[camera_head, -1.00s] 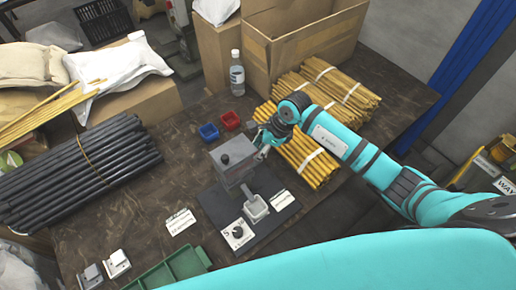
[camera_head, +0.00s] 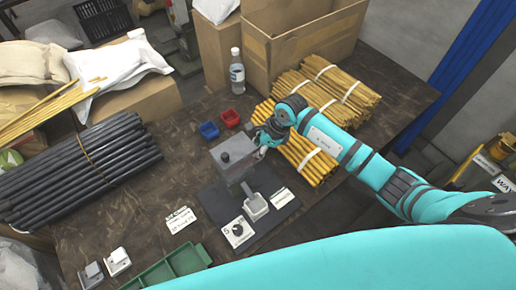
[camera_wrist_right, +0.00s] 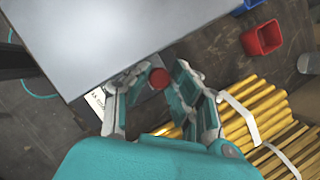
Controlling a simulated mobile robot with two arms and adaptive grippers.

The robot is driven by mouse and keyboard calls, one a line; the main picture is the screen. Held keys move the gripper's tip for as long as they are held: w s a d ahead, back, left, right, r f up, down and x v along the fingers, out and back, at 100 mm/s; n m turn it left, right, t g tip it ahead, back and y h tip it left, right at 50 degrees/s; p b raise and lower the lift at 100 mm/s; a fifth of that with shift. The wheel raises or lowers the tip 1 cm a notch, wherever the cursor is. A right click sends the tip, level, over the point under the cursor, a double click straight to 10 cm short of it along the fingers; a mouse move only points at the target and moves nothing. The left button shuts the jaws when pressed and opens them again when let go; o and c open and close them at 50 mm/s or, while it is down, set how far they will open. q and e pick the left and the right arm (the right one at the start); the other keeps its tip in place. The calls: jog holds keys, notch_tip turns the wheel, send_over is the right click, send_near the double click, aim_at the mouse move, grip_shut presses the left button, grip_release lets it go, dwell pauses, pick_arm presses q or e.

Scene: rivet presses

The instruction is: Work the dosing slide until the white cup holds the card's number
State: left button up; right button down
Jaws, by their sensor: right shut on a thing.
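A grey dosing box (camera_head: 233,157) stands on a dark base plate (camera_head: 214,202) on the table. My right gripper (camera_head: 261,149) is at the box's right side. In the right wrist view its fingers (camera_wrist_right: 158,88) are shut on the slide's red knob (camera_wrist_right: 160,78), beside the box's pale top (camera_wrist_right: 120,40). My left gripper is out of view.
Blue (camera_head: 209,130) and red (camera_head: 231,118) bins and a bottle (camera_head: 237,73) stand behind the box. Bamboo bundles (camera_head: 318,165) lie close to its right, dark rods (camera_head: 70,170) at left. A green tray (camera_head: 185,262) and a printed sign (camera_head: 180,220) are in front.

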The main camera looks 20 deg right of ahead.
jog(key=d, duration=0.1)
jog(key=w+d+b, duration=0.1)
jog(key=d+b, duration=0.1)
jog(key=shift+w+d+r, duration=0.1)
jog(key=shift+w+d, duration=0.15)
jog(key=shift+d, duration=0.15)
jog(key=c, duration=1.6)
grip_release()
jog(key=shift+o, duration=0.9)
jog(key=shift+d, duration=0.1)
jog(key=v, duration=1.2)
jog(key=shift+s, duration=0.1)
